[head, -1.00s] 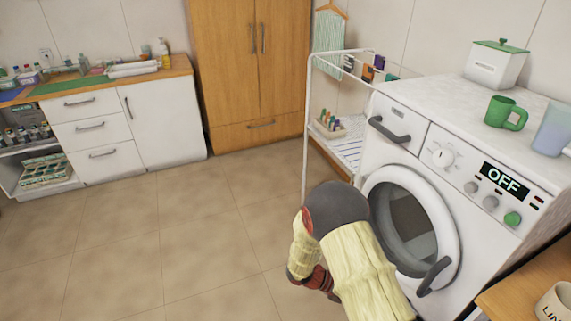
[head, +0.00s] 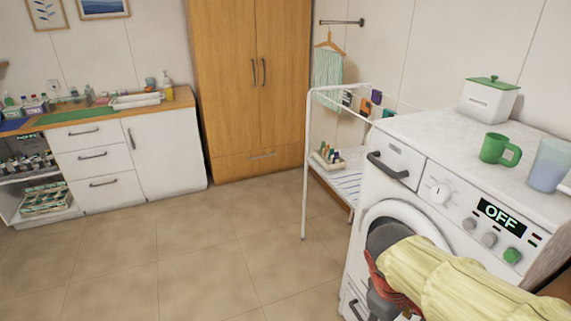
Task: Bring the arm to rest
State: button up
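My arm (head: 450,285), in a pale yellow sleeve with a grey joint, shows at the lower right of the head view. It is folded in front of the white washing machine (head: 408,168) and hides part of its round door. My gripper's fingertips are not visible, so what it holds, if anything, cannot be seen.
A green mug (head: 494,149), a clear cup (head: 549,165) and a white canister (head: 489,101) stand on the washer. A white drying rack (head: 306,165) stands left of it. A wooden wardrobe (head: 230,90) and white cabinets (head: 160,150) line the back. The tiled floor (head: 190,260) is clear.

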jog(key=s+a+r+m+t+y, duration=0.3)
jog(key=s+a+r+m+t, duration=0.1)
jog(key=r+m, duration=0.3)
jog(key=shift+s+r+t+p, duration=0.4)
jog(key=shift+s+r+t, duration=0.1)
jog(key=shift+s+r, duration=0.35)
jog(key=shift+w+d, duration=0.1)
jog(key=shift+w, duration=0.05)
